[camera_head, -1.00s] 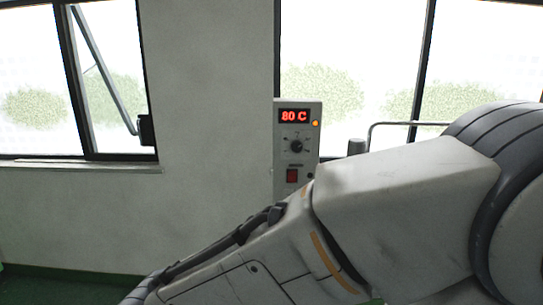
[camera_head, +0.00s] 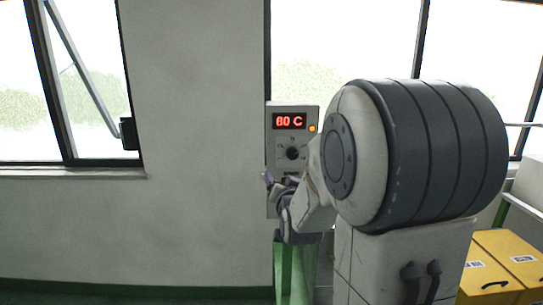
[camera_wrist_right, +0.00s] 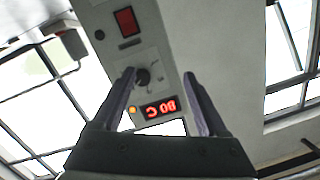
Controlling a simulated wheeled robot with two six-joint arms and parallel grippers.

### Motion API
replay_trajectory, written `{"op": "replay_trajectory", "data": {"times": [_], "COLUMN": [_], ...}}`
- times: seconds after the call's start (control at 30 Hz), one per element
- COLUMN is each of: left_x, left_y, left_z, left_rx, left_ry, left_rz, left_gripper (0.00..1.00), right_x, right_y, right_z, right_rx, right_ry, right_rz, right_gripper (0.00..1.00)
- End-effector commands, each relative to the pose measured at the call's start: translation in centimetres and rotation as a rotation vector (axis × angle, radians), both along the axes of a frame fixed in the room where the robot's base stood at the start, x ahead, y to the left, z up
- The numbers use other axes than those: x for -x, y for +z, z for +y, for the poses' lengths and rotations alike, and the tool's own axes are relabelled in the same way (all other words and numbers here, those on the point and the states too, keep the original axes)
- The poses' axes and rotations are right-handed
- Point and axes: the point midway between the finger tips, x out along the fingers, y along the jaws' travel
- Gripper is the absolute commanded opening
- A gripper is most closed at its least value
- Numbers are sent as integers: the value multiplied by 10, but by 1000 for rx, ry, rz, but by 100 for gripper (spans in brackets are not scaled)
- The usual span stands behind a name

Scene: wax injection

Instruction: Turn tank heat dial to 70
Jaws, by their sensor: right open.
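The heat control box (camera_head: 272,143) is a grey panel on the wall in the head view. Its red display (camera_head: 289,121) appears to read 80 C, and an orange lamp (camera_head: 312,128) glows beside it. The black dial (camera_head: 292,153) sits below the display. My right gripper (camera_head: 278,180) is just below the dial in the head view, partly hidden by my arm. In the wrist view the box is upside down; the dial (camera_wrist_right: 143,76) shows between the open, empty fingers (camera_wrist_right: 160,75), nearer the left one. I cannot tell whether they touch it. My left gripper is out of view.
A red switch (camera_wrist_right: 126,21) is on the box in the wrist view. Windows flank the wall section (camera_head: 190,120). Yellow boxes (camera_head: 490,270) stand at the lower right, and a green post (camera_head: 293,270) is below the control box.

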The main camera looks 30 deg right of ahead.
Motion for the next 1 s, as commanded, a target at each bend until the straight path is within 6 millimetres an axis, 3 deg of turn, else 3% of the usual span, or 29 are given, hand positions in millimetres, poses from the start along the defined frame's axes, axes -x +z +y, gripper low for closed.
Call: {"op": "replay_trajectory", "data": {"times": [0.03, 0.1, 0.27, 0.7, 1.0], "left_x": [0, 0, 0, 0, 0], "left_y": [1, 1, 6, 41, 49], "left_z": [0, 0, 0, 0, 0], "left_rx": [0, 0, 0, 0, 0], "left_ry": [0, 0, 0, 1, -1], "left_rz": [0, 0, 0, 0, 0], "left_gripper": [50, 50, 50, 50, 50], "right_x": [6, 11, 7, -56, -76], "right_y": [9, 17, 25, 26, 24], "right_z": [-19, -33, -46, -81, -94], "right_rx": [11, 23, 33, 32, 33], "right_ry": [-43, -76, -96, -91, -92], "right_rz": [-45, -89, -121, -119, -120], "right_gripper": [76, 76, 76, 76, 76]}}
